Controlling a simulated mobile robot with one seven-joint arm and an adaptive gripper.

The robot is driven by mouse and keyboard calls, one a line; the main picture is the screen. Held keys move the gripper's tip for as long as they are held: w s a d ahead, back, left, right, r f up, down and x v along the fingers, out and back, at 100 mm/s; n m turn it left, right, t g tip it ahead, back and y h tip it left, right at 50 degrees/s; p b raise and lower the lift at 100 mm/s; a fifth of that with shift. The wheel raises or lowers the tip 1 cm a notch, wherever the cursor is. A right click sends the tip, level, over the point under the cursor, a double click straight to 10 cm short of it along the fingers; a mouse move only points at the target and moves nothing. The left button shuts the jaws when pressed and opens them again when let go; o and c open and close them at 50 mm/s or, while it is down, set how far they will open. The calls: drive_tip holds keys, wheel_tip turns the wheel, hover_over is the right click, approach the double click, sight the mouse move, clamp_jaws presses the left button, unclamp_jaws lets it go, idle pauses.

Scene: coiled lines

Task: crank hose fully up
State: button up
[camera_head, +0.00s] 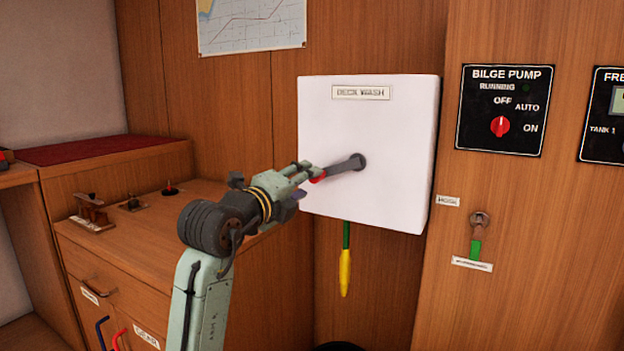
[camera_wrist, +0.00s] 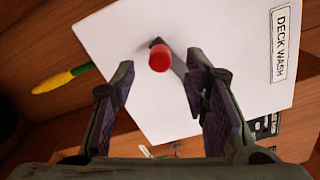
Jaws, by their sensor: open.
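The white hose box labelled DECK WASH (camera_head: 390,120) is mounted on the wood wall, and it also shows in the wrist view (camera_wrist: 225,40). A dark crank arm (camera_head: 345,165) comes out of its front and carries a red knob (camera_head: 318,176). In the wrist view the red knob (camera_wrist: 160,57) lies beyond and between the fingertips. My gripper (camera_head: 308,172) is open, its fingers apart on either side of the knob's line. The green hose (camera_head: 346,235) with a yellow nozzle (camera_head: 345,272) hangs below the box. Whether a finger touches the knob cannot be told.
A bilge pump panel (camera_head: 504,110) with a red switch is right of the box. Below it is a small lever (camera_head: 477,232) with a green part. A wooden cabinet (camera_head: 120,245) with small fittings on top stands at left. A chart (camera_head: 250,25) hangs above.

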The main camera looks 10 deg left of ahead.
drive_tip(key=v, duration=0.6)
drive_tip(key=shift+s, duration=0.4)
drive_tip(key=shift+a, duration=0.1)
